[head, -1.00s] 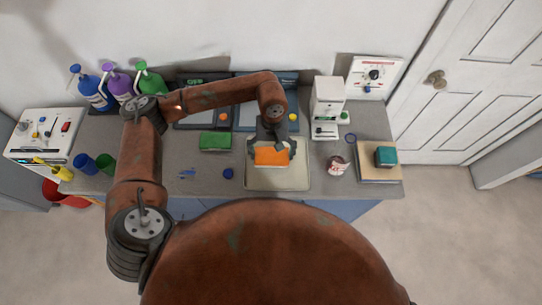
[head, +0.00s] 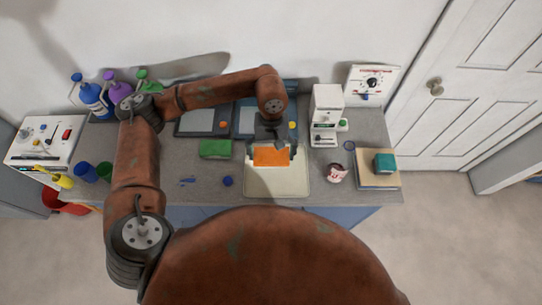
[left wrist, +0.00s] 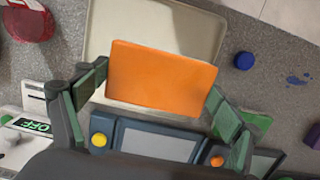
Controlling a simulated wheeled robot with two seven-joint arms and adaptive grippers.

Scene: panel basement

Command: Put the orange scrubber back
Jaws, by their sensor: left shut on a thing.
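The orange scrubber (head: 271,156) is a flat orange block. My left gripper (head: 272,146) is shut on it, and in the left wrist view the scrubber (left wrist: 162,78) sits between the two green-padded fingers. It is over the back part of a pale beige tray (head: 277,186); the tray also shows behind it in the left wrist view (left wrist: 150,18). I cannot tell how high above the tray the scrubber is. My right gripper is not in view.
A green block (head: 215,148) and a blue round piece (head: 228,181) are left of the tray. Dark panels stand behind.

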